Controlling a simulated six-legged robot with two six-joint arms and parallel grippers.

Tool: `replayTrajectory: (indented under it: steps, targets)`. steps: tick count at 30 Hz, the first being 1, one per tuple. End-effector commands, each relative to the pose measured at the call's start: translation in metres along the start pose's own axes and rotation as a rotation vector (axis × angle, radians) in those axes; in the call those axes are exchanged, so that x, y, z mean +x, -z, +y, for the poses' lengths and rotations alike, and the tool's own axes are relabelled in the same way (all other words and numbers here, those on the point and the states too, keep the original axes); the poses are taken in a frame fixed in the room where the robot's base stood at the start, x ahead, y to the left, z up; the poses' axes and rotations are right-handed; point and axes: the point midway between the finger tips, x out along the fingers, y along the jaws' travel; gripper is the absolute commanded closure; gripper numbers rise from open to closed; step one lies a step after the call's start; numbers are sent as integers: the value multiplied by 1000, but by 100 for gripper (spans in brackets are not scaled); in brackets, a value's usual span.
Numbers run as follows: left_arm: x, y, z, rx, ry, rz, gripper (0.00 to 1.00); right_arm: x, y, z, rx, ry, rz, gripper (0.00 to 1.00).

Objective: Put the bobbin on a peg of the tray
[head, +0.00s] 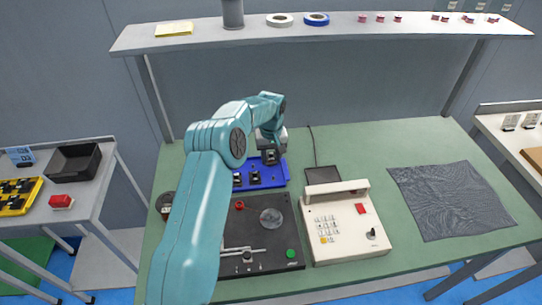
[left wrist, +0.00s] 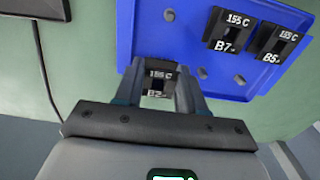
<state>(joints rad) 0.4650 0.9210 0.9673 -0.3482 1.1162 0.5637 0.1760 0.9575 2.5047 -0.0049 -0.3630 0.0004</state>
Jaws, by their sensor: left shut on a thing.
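My left gripper (head: 270,148) points down over the back right part of the blue tray (head: 270,182). It is shut on a black bobbin, which in the left wrist view (left wrist: 159,77) sits between the two fingers and is labelled 155 C and B2. The bobbin is over or at the tray's near-left part in that view; whether it touches the tray or a peg cannot be told. Two other black bobbins stand on the tray, B7 (left wrist: 227,32) and B5 (left wrist: 276,43) in the left wrist view. My right gripper is not in view.
A black winder plate (head: 262,245) lies in front of the tray, with a cream keypad machine (head: 340,225) to its right. A dark flat pad (head: 322,175) lies right of the tray. A dark cloth (head: 450,200) covers the green table's right side. A shelf (head: 330,32) spans above.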

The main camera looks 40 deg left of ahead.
Motion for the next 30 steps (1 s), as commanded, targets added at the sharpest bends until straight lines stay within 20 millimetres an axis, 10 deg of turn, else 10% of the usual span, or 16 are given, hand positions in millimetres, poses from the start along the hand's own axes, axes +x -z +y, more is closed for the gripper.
replayTrajectory:
  steps: [17,18,20,30]
  targets:
    - [18,0,0,0,0,0,89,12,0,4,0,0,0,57]
    - [17,0,0,0,0,0,51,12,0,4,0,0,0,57]
    - [17,0,0,0,0,0,31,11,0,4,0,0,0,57]
    - [14,0,0,0,0,1,31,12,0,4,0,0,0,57]
